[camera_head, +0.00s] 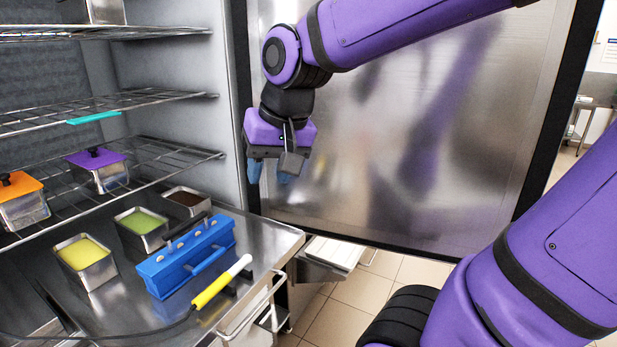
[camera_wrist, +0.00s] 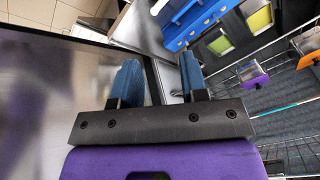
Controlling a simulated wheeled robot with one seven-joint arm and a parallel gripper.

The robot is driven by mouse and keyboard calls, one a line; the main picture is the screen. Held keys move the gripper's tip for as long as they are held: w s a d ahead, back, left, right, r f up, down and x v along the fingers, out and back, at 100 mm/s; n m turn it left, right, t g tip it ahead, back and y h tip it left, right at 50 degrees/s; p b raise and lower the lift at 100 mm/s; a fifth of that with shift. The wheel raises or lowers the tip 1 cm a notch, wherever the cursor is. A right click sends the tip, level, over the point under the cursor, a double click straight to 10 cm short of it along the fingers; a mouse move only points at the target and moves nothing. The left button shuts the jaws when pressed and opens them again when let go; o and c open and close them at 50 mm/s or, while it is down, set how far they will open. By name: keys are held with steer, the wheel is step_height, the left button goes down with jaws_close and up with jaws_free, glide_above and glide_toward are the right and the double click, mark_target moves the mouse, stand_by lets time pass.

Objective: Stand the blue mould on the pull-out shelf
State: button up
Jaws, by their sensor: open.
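The blue mould (camera_head: 187,258), a long box with a side handle and several round pale spots along its top, rests on the steel pull-out shelf (camera_head: 268,236). It also shows at the top of the wrist view (camera_wrist: 190,24), partly cut off by the frame edge. My gripper (camera_head: 269,173) is above and to the right of the mould in the head view, in front of the steel door and apart from the mould. In the wrist view its two blue-tipped fingers (camera_wrist: 160,78) stand wide apart with nothing between them.
On the steel surface are yellow (camera_head: 86,258), green (camera_head: 141,224) and brown (camera_head: 187,199) filled tubs. A yellow-and-white probe (camera_head: 221,282) with a cable lies before the mould. Wire racks (camera_head: 160,160) hold lidded tubs at left. The open door (camera_head: 400,140) stands behind my arm.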

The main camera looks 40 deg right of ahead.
steer(key=s+r+n+t+h, duration=0.1)
steer(key=s+n, duration=0.2)
steer(key=s, duration=0.5)
steer(key=shift+d+n, duration=0.4)
steer(key=shift+d, duration=0.05)
steer(key=shift+s, duration=0.1)
steer(key=shift+c, duration=0.4)
